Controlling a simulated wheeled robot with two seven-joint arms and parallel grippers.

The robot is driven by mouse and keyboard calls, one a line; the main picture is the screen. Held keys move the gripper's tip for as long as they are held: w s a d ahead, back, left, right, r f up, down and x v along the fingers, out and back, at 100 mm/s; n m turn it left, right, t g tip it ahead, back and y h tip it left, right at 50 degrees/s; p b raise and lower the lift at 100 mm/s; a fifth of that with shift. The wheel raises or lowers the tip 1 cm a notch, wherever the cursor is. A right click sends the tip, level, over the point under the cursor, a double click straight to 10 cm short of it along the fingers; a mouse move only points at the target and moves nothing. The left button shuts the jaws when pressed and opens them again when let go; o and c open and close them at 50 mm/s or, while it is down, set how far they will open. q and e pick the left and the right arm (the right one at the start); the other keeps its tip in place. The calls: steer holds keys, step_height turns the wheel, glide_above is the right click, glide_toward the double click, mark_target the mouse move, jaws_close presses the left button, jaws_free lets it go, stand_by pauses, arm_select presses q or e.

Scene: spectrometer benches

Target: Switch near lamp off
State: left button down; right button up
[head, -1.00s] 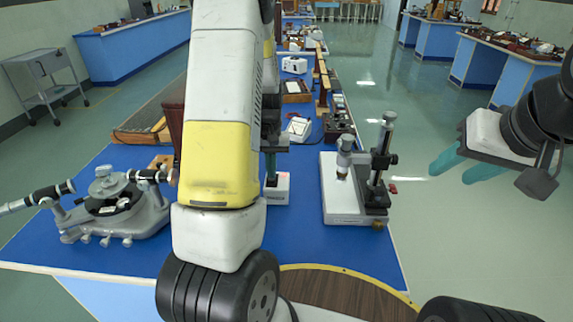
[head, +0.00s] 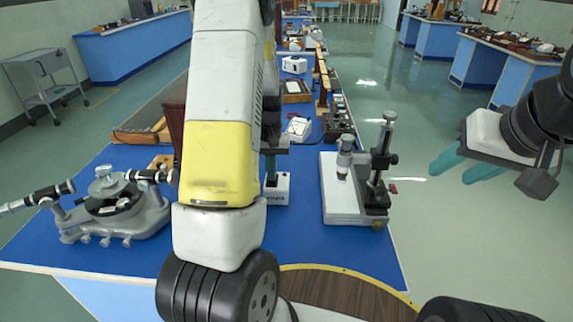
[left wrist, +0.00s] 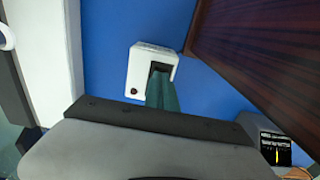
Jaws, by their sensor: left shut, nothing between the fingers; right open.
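A small white switch box (head: 278,196) stands on the blue bench top, partly hidden behind my left arm in the head view. It also shows in the left wrist view (left wrist: 138,75), with a dark switch recess in its top. My left gripper (head: 271,182) points down at this box. Its teal fingers (left wrist: 161,78) are shut with nothing between them, and their tips are at the recess; I cannot tell whether they touch it. My right gripper (head: 458,170) is open and empty, right of the bench. I cannot clearly make out the lamp itself.
A spectrometer (head: 115,210) stands at the left of the bench and a microscope (head: 358,190) on a white base at the right. A dark wooden panel (left wrist: 260,60) and a small black labelled box (left wrist: 275,148) are close to my left gripper.

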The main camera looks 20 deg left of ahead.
arm_select(q)
step_height(320, 180, up, 6)
steer(key=shift+r, duration=0.25)
stand_by(0.5)
steer(key=shift+s+d, duration=0.1)
